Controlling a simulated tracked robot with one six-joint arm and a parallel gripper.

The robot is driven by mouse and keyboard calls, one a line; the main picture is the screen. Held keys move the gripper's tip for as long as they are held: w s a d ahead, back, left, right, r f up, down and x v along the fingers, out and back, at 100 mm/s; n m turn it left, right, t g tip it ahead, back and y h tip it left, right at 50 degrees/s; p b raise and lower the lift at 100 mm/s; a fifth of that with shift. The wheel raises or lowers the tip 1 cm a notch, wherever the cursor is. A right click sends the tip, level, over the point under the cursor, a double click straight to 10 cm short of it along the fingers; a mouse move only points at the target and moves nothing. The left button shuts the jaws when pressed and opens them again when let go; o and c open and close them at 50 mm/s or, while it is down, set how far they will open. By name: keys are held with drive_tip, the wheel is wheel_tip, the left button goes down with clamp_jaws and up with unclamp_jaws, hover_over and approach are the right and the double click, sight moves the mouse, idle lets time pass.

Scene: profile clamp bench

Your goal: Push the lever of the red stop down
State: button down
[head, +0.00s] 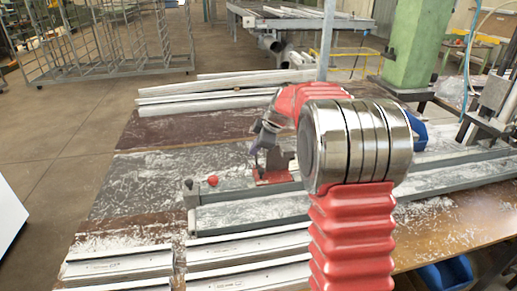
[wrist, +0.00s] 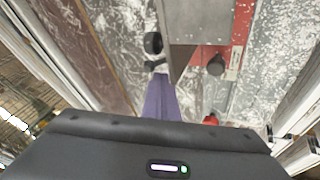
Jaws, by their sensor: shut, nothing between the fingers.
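The red stop (head: 272,178) sits on the grey rail of the bench in the head view, partly hidden by my arm. In the wrist view its red body (wrist: 241,50) is at upper right, with a dark round knob (wrist: 216,65) and a grey block (wrist: 195,20) beside it. I cannot clearly tell which part is the lever or how it is tilted.
A red ball knob (head: 212,181) stands near the rail's left end. White profiles (head: 120,264) lie at the front and more (head: 205,98) at the back. A green column (head: 408,45) stands at the back right.

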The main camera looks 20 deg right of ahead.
drive_tip(key=shift+w+g, duration=0.55)
drive_tip(key=shift+g, duration=0.15)
idle(0.5)
drive_tip(key=shift+w+d+f+g, duration=0.15)
drive_tip(key=shift+w+f+g, duration=0.15)
drive_tip(key=shift+w, duration=0.25)
drive_tip(key=shift+w+d+f+g, duration=0.1)
drive_tip(key=shift+w+f+g, duration=0.15)
drive_tip(key=shift+w, duration=0.35)
drive_tip(key=shift+w+d+f+g, duration=0.15)
drive_tip(key=shift+w+f+g, duration=0.15)
drive_tip(key=shift+w, duration=0.25)
drive_tip(key=shift+w+d+f, duration=0.15)
drive_tip(key=shift+w+f, duration=0.4)
drive_tip(key=shift+w+d+f, duration=0.15)
drive_tip(key=shift+w+f, duration=0.35)
drive_tip(key=shift+f, duration=0.05)
drive_tip(key=shift+a+r, duration=0.1)
drive_tip(key=shift+r, duration=0.05)
wheel_tip(320, 180, up, 12)
drive_tip(key=w+d, duration=0.1)
drive_tip(key=d, duration=0.1)
idle(0.4)
